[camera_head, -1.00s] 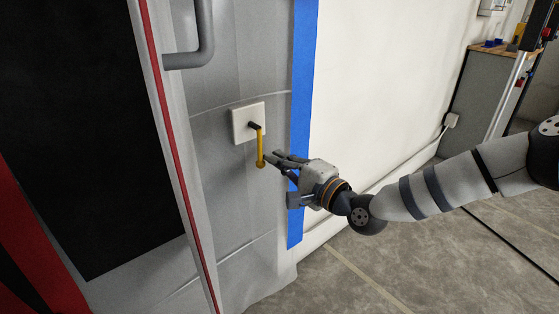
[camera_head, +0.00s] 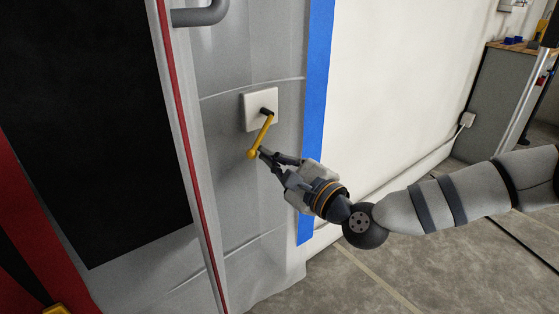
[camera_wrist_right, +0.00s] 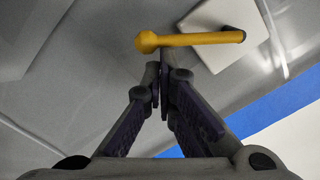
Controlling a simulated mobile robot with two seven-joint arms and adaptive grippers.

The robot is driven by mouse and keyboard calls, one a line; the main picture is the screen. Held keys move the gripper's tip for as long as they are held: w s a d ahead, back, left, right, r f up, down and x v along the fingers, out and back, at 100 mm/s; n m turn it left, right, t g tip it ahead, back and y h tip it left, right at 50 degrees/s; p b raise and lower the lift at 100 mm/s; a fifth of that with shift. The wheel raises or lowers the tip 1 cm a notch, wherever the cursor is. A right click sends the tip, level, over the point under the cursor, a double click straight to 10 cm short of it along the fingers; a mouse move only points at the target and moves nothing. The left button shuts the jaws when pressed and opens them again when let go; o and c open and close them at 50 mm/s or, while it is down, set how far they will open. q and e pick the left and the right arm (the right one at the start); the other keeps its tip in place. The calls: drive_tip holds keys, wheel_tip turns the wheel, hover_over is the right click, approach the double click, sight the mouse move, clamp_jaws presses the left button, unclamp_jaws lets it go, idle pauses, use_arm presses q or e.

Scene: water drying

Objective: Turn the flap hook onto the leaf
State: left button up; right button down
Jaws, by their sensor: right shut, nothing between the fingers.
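The flap hook (camera_head: 261,137) is a yellow lever with a round knob at its free end. It pivots on a dark pin on a white square plate (camera_head: 251,103), fixed to the grey plastic sheeting. It hangs tilted, knob down and to the left. My right gripper (camera_head: 264,155) is shut and empty, its fingertips at the right side of the hook near the knob. In the right wrist view the hook (camera_wrist_right: 195,39) crosses just beyond the fingertips (camera_wrist_right: 160,68); I cannot tell whether they touch it. The leaf is probably the dark panel (camera_head: 90,120) at left. My left gripper is not visible.
A grey handle (camera_head: 205,14) sits above the plate. A red-striped frame edge (camera_head: 185,130) runs down left of the hook. Blue tape (camera_head: 317,90) borders the sheeting on the right. A cabinet (camera_head: 500,95) stands far right, with clear floor before it.

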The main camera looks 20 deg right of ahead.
sight(252, 153)
drive_tip(key=a+r+m, duration=0.1)
drive_tip(key=m, duration=0.1)
drive_tip(key=s+a+r+m+b, duration=0.1)
drive_tip(key=m, duration=0.2)
drive_tip(key=a+r+m, duration=0.1)
drive_tip(key=a+m, duration=0.1)
drive_tip(key=m, duration=0.1)
drive_tip(key=shift+s+a+b, duration=0.1)
drive_tip(key=shift+s+b, duration=0.2)
drive_tip(key=shift+b, duration=0.1)
drive_tip(key=shift+s+a+r+m, duration=0.1)
drive_tip(key=shift+a+r+m, duration=0.1)
drive_tip(key=shift+r+m, duration=0.35)
drive_tip(key=shift+a+r+m, duration=0.2)
drive_tip(key=shift+r+m, duration=0.05)
drive_tip(key=shift+m, duration=0.6)
